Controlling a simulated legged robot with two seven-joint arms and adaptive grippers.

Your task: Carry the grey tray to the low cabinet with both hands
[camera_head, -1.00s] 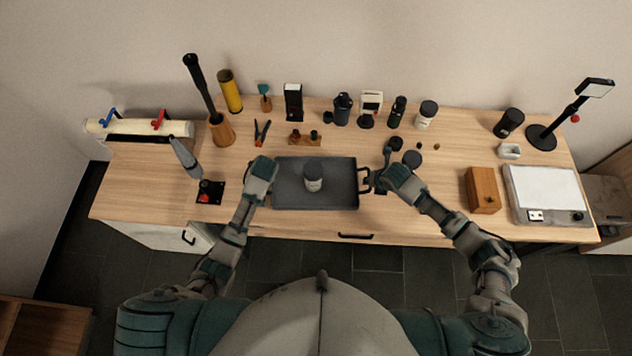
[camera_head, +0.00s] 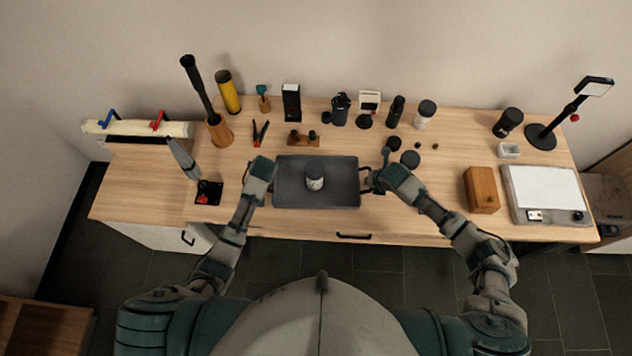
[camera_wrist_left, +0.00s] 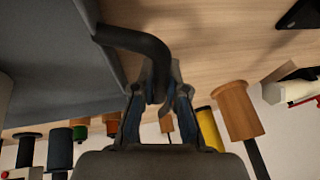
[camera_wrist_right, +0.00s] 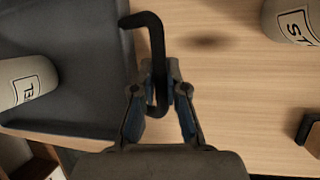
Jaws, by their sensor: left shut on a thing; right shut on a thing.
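The grey tray (camera_head: 340,193) is at the front middle of the wooden table, with a white dark-lidded canister (camera_head: 314,183) standing on it. My left gripper (camera_head: 268,180) is at its left end, shut on a black handle (camera_wrist_left: 140,40), which shows between the fingers in the left wrist view. My right gripper (camera_head: 373,180) is at the right end, shut on the other handle (camera_wrist_right: 153,40), with the canister also showing in the right wrist view (camera_wrist_right: 28,82). I cannot tell whether the tray touches the table. I cannot tell which piece is the low cabinet.
A low wooden piece (camera_head: 45,318) stands on the floor at the lower left; another furniture piece (camera_head: 606,192) is at the far right. A red-buttoned black block (camera_head: 208,192) lies left of the tray. A wooden box (camera_head: 481,190) and white-topped device (camera_head: 545,190) are right. Several items line the back.

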